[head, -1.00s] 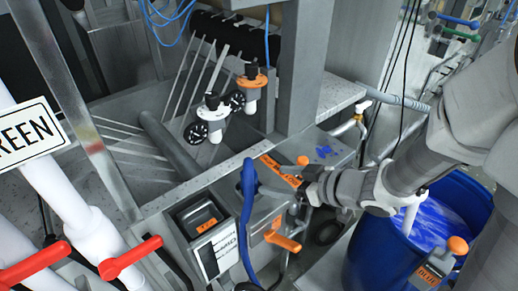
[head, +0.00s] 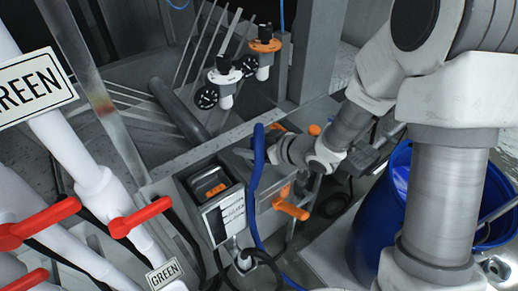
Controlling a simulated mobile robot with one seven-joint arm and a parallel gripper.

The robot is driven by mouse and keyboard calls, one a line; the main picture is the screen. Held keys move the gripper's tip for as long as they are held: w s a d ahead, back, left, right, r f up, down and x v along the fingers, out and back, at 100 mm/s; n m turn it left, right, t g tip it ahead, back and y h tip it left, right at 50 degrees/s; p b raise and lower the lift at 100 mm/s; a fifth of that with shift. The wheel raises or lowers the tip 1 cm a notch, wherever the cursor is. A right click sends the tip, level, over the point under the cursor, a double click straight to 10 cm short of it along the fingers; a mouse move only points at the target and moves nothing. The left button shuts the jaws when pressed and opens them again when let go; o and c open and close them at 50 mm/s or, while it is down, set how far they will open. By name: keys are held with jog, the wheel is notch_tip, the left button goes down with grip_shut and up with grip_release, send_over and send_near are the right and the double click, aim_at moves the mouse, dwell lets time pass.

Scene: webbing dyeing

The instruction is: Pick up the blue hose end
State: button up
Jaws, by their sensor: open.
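The blue hose (head: 256,175) rises from the floor in front of the metal box, and its upper end stands nearly upright at the box's top edge. My gripper (head: 273,141) is just right of this upper end, close to it. It is open; its fingers are small and partly hidden by my wrist, so I cannot tell whether they touch the hose or stand around it.
Orange handles (head: 291,209) stick out of the box right of the hose. A blue barrel (head: 375,228) stands at the right, partly behind my arm. White pipes with red levers (head: 140,217) fill the left. Two white valves (head: 225,84) stand behind the box.

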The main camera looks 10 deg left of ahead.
jog(key=shift+w+a+f, duration=0.15)
jog(key=c, duration=1.3)
grip_shut()
